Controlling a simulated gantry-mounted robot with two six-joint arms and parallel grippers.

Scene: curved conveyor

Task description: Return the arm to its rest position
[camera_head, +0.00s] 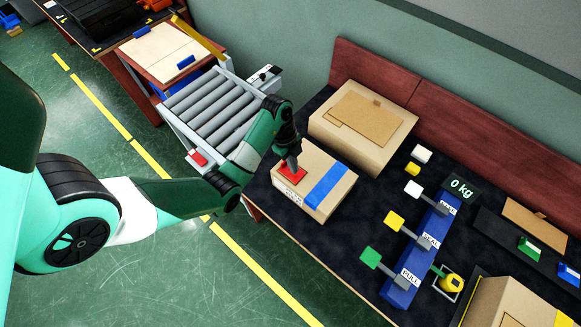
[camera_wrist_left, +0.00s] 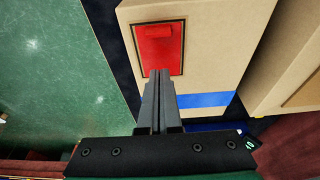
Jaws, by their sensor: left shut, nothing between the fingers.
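My left arm reaches in from the left in the head view. Its gripper (camera_head: 292,164) is over a cardboard box with blue tape (camera_head: 311,186) on the dark table. In the left wrist view the gripper (camera_wrist_left: 163,74) has its fingers together with nothing between them. The fingertips overlap the lower edge of a red patch (camera_wrist_left: 160,52) on the box top; I cannot tell whether they touch it. The red patch also shows in the head view beside the fingers, partly hidden. My right gripper is not in view.
A larger cardboard box (camera_head: 362,125) stands behind the taped box. A roller conveyor (camera_head: 212,111) is at the upper left. A blue block with levers (camera_head: 417,258) and a 0 kg display (camera_head: 461,188) are to the right. An open box (camera_head: 512,303) is at the lower right.

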